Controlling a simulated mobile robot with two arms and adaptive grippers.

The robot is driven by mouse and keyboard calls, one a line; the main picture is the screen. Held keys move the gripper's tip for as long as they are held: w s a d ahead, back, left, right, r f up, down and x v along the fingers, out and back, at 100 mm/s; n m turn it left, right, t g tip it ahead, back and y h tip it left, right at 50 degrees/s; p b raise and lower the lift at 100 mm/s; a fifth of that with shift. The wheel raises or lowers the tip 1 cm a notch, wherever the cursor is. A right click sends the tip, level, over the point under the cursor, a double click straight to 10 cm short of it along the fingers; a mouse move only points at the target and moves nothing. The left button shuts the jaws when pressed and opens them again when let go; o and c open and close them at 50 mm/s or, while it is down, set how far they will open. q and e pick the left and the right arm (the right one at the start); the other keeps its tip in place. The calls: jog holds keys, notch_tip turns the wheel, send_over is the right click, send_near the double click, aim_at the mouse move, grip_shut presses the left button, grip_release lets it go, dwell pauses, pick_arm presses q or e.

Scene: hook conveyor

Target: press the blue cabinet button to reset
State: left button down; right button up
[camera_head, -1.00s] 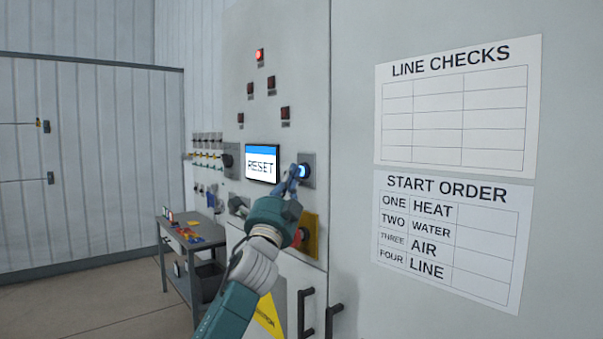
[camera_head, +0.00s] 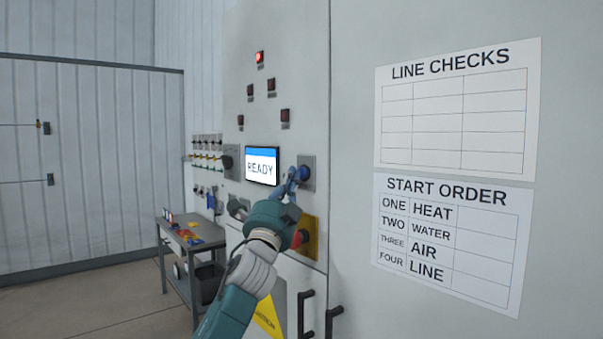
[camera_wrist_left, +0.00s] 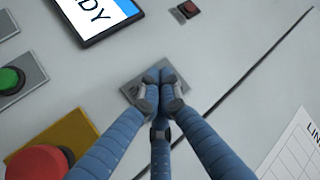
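The blue cabinet button (camera_head: 304,173) sits on a grey square plate on the cabinet front and looks dark, not lit. My left gripper (camera_head: 292,182) is at the button, its fingertips over or against its left side; exact contact is hard to tell. In the left wrist view the blue fingers (camera_wrist_left: 160,87) are closed together with nothing between them. They hide the button there, and only part of its plate (camera_wrist_left: 131,92) shows. The screen (camera_head: 262,167) left of the button reads READY. My right gripper is not in view.
A red mushroom button on a yellow plate (camera_head: 310,239) is just below my gripper. A green button (camera_wrist_left: 10,79) is to the left in the wrist view. A red lamp (camera_head: 259,57) glows higher up. A workbench (camera_head: 174,235) stands at the left.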

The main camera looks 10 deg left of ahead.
pick_arm(q)
jog(key=shift+s+a, duration=0.3)
jog(key=s+a+p, duration=0.1)
jog(key=s, duration=0.1)
jog(key=s+a+p, duration=0.1)
jog(key=s+a, duration=0.1)
dwell(0.5)
dwell(0.5)
